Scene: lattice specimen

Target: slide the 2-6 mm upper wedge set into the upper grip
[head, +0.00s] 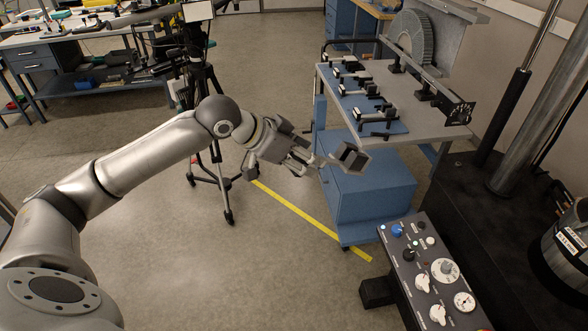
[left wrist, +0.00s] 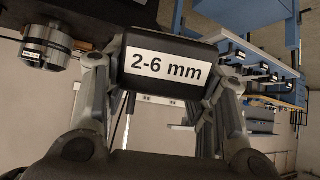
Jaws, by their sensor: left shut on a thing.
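My left gripper (head: 322,160) reaches in from the left, in mid-air in front of the blue cart. It is shut on a dark block, the wedge set (head: 350,158), and holds it tilted, clear of any surface. In the left wrist view the wedge set (left wrist: 165,70) sits between the fingers with its "2-6 mm" label facing the camera. A silver, round grip (left wrist: 47,45) with a small white label shows at the upper left there; I cannot tell whether it is the upper one. The gripper and this grip are apart. My right gripper is not in view.
The blue cart (head: 365,190) carries several dark wedge pieces on a blue mat (head: 392,124). The test machine's dark column (head: 505,120), a labelled metal cylinder (head: 570,248) and a control panel (head: 432,275) stand right. A tripod (head: 226,200) stands behind my arm. Open floor lies below.

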